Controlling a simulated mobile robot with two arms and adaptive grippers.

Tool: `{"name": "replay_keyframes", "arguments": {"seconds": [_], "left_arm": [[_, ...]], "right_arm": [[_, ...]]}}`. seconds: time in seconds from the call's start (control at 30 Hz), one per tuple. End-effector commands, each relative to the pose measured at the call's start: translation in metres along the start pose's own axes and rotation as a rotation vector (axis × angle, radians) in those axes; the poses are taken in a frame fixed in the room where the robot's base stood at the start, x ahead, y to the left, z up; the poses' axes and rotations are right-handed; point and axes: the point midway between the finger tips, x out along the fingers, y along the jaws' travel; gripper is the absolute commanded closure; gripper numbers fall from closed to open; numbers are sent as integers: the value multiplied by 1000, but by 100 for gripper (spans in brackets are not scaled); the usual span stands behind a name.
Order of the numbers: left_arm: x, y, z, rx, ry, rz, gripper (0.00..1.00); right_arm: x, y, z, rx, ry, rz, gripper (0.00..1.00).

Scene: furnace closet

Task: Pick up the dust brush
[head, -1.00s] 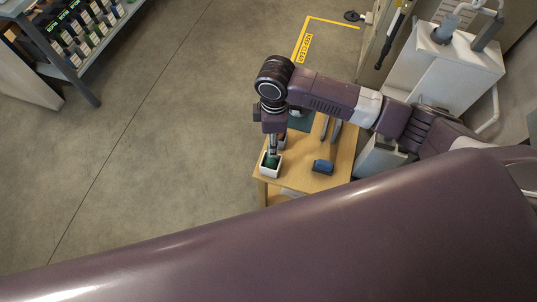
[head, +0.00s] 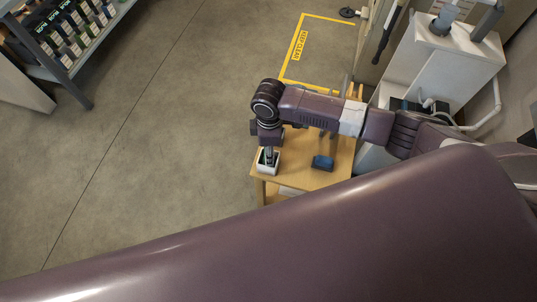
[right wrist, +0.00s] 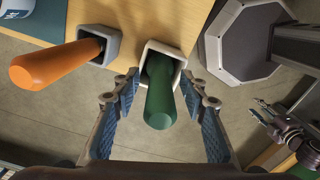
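A green handle (right wrist: 160,92) stands in a square white holder (right wrist: 176,50) on the wooden table. Its lower end is hidden inside the holder, so I cannot tell whether it is the dust brush. My right gripper (right wrist: 163,100) is open, with its blue-padded fingers on either side of the green handle and apart from it. In the head view this gripper (head: 268,152) points down at the white holder (head: 266,168) on the table's left edge. An orange handle (right wrist: 55,64) stands in a grey holder (right wrist: 104,42) beside it.
The small wooden table (head: 318,178) also bears a dark blue object (head: 322,163) to the right of the white holder. A white cabinet (head: 445,65) stands behind on the right. A shelf with bottles (head: 75,40) is far left. The floor between is clear.

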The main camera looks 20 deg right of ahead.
Motion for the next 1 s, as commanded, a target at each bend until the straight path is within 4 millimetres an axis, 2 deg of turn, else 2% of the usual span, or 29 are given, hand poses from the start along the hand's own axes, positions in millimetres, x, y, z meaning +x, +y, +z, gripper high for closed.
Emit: {"name": "replay_keyframes", "arguments": {"seconds": [0.13, 0.37, 0.73, 1.0], "left_arm": [[-2, -1, -6, 0, 9, -1, 64], [-1, -1, -6, 0, 9, -1, 64], [-1, -1, -4, 0, 6, -1, 64], [-1, 0, -2, 0, 3, -1, 64]], "right_arm": [[15, 0, 0, 0, -1, -1, 60], [18, 0, 0, -1, 0, 1, 60], [17, 0, 0, 0, 0, 1, 99], [17, 0, 0, 0, 0, 1, 100]]}}
